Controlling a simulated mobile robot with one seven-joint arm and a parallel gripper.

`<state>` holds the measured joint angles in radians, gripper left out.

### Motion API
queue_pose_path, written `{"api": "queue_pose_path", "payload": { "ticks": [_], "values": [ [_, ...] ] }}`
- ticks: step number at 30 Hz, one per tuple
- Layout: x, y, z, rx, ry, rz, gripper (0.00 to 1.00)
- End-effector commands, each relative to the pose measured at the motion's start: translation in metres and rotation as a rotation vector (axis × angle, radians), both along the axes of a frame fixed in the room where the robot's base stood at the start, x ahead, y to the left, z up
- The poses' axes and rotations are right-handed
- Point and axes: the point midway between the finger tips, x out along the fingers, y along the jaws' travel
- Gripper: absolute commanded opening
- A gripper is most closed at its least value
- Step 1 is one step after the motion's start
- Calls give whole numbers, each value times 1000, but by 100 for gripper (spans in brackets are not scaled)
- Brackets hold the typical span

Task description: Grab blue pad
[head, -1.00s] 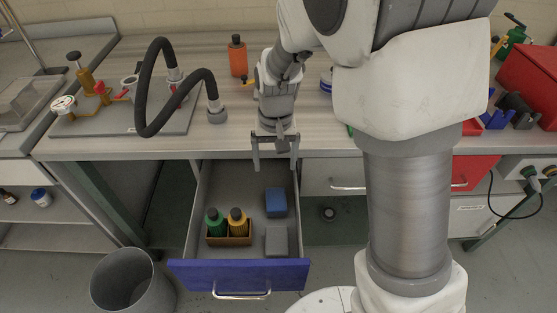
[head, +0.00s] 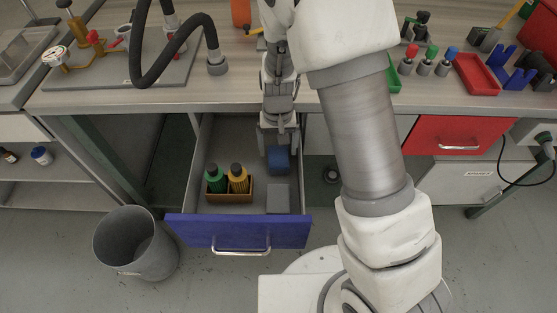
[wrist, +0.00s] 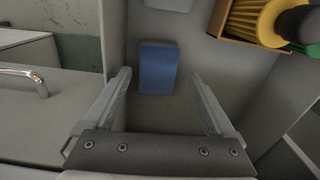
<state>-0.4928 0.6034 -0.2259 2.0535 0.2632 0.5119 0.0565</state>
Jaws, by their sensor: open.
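The blue pad (head: 278,157) lies on the floor of the open drawer (head: 238,231), near its right wall. It also shows in the wrist view (wrist: 158,68), flat and ahead of the fingertips, nearer the left finger. My gripper (head: 278,143) points down into the back of the drawer, just behind the pad in the head view. In the wrist view my gripper (wrist: 162,90) is open and empty, its two fingers wide apart. I cannot tell the exact height of the fingertips above the drawer floor.
A grey pad (head: 278,199) lies in front of the blue one. A brown box (head: 230,196) with a green bottle and a yellow bottle stands at the drawer's left. The counter edge (head: 230,105) overhangs the drawer's back. A grey bin (head: 135,243) stands at left.

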Motion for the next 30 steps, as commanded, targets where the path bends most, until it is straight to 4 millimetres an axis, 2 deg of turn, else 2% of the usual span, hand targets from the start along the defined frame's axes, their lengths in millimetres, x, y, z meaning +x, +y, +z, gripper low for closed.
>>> {"api": "queue_pose_path", "payload": {
  "ticks": [4, 12, 20, 30],
  "values": [
    [0, -1, -11, 0, 0, 0, 90],
    [1, -3, -50, -1, 1, -1, 90],
    [1, -2, -52, 0, -1, 0, 88],
    [1, -2, -52, 0, -1, 0, 27]
  ]
}}
